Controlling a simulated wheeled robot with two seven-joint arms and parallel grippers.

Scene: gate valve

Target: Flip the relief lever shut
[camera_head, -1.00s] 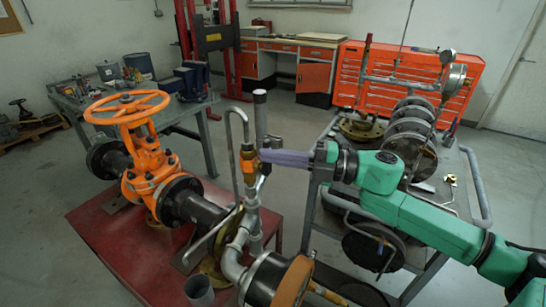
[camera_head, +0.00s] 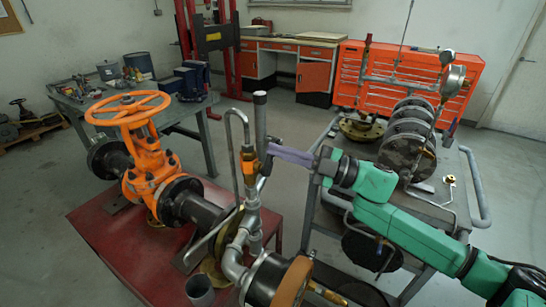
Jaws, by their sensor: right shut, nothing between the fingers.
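The relief fitting (camera_head: 250,163) is an orange and brass body on grey pipework above the red bench. A grey upright bar with a black end (camera_head: 260,112) stands beside it and looks like the relief lever. It points nearly straight up. A small dark part shows at the fitting's right side, partly behind the fingertips. My right gripper (camera_head: 271,150), with long purple fingers, is shut and empty. It reaches in from the right, its tips close to the lower part of the bar. I cannot tell whether they touch. My left gripper is not in view.
An orange gate valve with a handwheel (camera_head: 128,108) stands left on the red bench (camera_head: 110,235). A bent thin pipe (camera_head: 236,150) rises just left of the fitting. A grey cart (camera_head: 445,210) with stacked flanges (camera_head: 408,140) stands behind my right arm.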

